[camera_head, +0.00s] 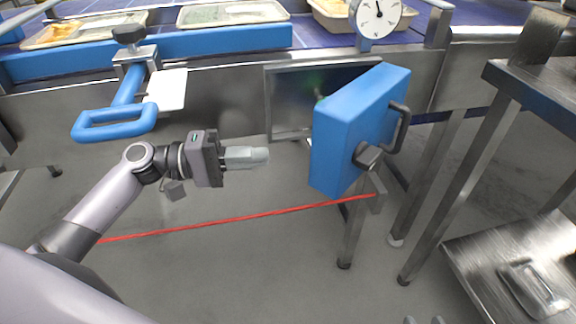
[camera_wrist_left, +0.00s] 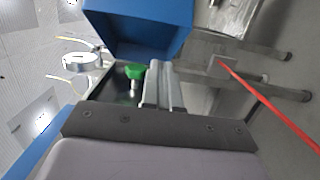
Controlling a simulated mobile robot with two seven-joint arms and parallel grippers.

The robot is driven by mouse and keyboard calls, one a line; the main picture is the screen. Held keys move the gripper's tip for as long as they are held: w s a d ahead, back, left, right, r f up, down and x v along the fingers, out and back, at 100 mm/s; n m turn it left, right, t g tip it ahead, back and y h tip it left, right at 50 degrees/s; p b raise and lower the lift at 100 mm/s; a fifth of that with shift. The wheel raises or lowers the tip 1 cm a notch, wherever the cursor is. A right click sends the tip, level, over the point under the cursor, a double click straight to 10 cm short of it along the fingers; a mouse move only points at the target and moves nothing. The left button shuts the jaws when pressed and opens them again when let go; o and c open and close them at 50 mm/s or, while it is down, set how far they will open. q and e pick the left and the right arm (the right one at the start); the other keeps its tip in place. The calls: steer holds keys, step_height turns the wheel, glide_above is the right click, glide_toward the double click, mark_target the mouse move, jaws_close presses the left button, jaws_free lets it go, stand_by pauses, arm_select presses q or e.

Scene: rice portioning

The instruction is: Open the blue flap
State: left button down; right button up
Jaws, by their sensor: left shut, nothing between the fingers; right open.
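The blue flap (camera_head: 335,140) is a thick blue panel with black handles, swung out from the steel machine front. A dark recess (camera_head: 290,100) shows behind it. My left gripper (camera_head: 266,156) is shut and empty, left of the flap and apart from it in the head view. In the left wrist view, the left gripper's fingers (camera_wrist_left: 162,75) are together, and the blue flap (camera_wrist_left: 140,35) is beyond them at the top. A green knob (camera_wrist_left: 134,72) shows in the recess beside the fingers.
A blue handle (camera_head: 115,123) juts out at the left. A round dial (camera_head: 377,16) stands above the flap. Trays (camera_head: 235,13) sit on the conveyor behind. A red line (camera_head: 230,219) crosses the floor. A steel table (camera_head: 515,255) and its legs stand at the right.

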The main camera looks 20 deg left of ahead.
arm_select(q)
steer(key=d, duration=0.6)
steer(key=shift+d, duration=0.35)
